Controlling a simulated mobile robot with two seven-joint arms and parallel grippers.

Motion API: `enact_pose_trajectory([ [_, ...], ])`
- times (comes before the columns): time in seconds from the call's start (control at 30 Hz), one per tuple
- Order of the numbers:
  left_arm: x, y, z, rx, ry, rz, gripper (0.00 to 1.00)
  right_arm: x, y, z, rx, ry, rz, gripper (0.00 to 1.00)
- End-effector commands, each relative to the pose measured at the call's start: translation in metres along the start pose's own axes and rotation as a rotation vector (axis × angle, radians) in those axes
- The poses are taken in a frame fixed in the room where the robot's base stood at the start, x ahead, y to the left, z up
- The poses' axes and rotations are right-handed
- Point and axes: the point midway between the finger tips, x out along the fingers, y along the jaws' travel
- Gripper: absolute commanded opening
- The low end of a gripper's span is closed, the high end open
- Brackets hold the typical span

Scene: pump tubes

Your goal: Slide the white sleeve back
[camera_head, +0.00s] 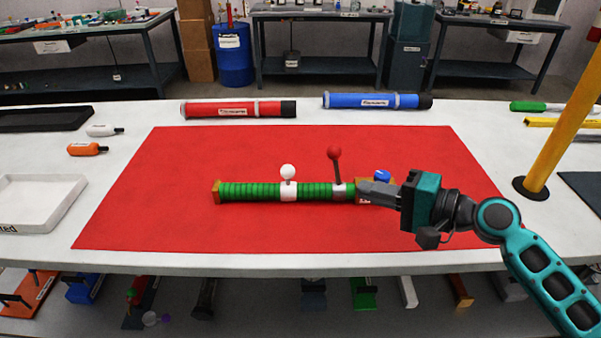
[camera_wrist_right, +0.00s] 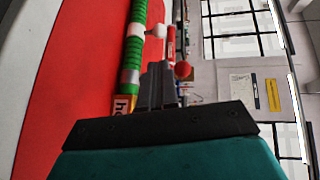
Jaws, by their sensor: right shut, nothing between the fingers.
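A green ribbed tube (camera_head: 250,190) lies left to right on the red mat (camera_head: 200,150). The white sleeve (camera_head: 288,192) sits around the tube near its middle and carries a white ball knob (camera_head: 288,171). To its right a grey collar (camera_head: 341,191) carries a stalk with a red ball (camera_head: 334,153). My right gripper (camera_head: 364,191) is shut and empty at the tube's right end, by an orange-yellow end piece. In the right wrist view the white sleeve (camera_wrist_right: 135,30) and red ball (camera_wrist_right: 183,70) lie beyond the fingers (camera_wrist_right: 158,82). My left gripper is not in view.
A red tube (camera_head: 235,109) and a blue tube (camera_head: 370,101) lie behind the mat. A white tray (camera_head: 35,228) is at the left. A yellow post (camera_head: 565,120) stands at the right. The mat left of the tube is clear.

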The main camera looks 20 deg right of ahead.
Motion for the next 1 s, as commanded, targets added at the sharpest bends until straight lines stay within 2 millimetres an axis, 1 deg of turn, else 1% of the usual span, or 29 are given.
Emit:
enact_pose_trajectory([
  [0.27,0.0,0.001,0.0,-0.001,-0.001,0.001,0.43,0.001,0.0,0.0,-0.001,0.0,0.0,0.0],
  [0.37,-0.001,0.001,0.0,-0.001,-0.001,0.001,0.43,0.007,-0.001,0.0,-0.001,0.0,-0.001,0.0],
  [0.43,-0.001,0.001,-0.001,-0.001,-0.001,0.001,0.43,0.015,-0.001,0.0,0.001,-0.001,-0.002,0.0],
  [0.57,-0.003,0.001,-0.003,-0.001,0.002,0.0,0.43,0.036,-0.002,0.0,-0.001,-0.001,-0.003,0.0],
  [0.7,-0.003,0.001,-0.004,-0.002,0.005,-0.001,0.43,0.064,-0.002,0.0,0.001,0.0,-0.004,0.0],
  [0.9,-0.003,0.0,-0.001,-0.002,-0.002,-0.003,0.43,0.104,-0.002,0.001,-0.001,-0.002,-0.002,0.0],
  [1.0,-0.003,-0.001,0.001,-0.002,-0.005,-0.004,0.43,0.12,0.0,0.001,0.0,-0.001,-0.001,0.0],
])
